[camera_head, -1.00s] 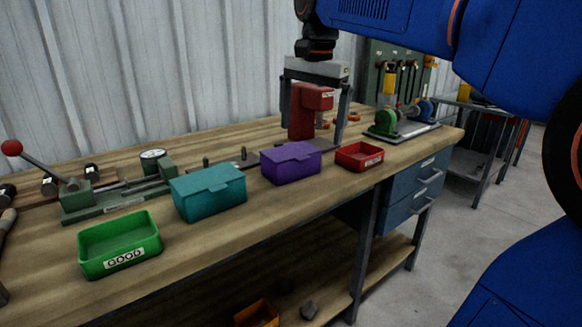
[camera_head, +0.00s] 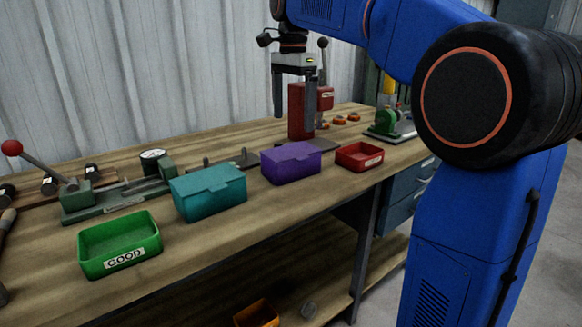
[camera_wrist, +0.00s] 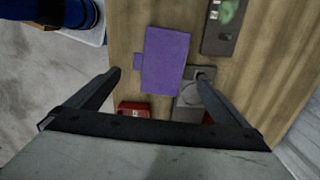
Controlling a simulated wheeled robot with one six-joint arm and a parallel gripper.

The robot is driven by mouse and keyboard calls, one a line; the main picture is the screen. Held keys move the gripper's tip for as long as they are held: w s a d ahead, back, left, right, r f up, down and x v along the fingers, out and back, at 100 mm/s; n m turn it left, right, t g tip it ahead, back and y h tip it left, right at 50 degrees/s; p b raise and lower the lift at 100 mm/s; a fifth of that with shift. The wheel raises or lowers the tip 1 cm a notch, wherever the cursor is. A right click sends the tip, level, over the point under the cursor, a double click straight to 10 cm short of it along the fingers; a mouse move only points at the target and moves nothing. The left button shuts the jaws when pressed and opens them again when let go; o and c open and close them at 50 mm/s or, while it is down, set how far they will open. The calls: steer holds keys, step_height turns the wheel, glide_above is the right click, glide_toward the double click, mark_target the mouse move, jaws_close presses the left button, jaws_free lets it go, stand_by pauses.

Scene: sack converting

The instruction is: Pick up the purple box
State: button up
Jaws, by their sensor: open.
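The purple box (camera_head: 291,162) is a closed, lidded box standing on the wooden workbench, between a teal box and a red tray. In the wrist view the purple box (camera_wrist: 165,61) shows from above, beyond and between my spread fingers. My gripper (camera_head: 294,112) is open and empty. It points down above the bench, higher than the purple box and apart from it. In the wrist view my gripper's fingertips (camera_wrist: 157,74) stand well apart on either side.
A teal box (camera_head: 208,192) stands left of the purple box, and a red tray (camera_head: 359,156) stands close to its right. A red press (camera_head: 302,110) rises behind it. A green tray marked GOOD (camera_head: 120,245) is at the front left. The bench front edge is clear.

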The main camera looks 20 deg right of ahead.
mark_target(293, 152)
step_height(293, 152, down, 11)
steer(key=shift+s+f, duration=0.1)
steer(key=shift+s, duration=0.05)
steer(key=c, duration=1.1)
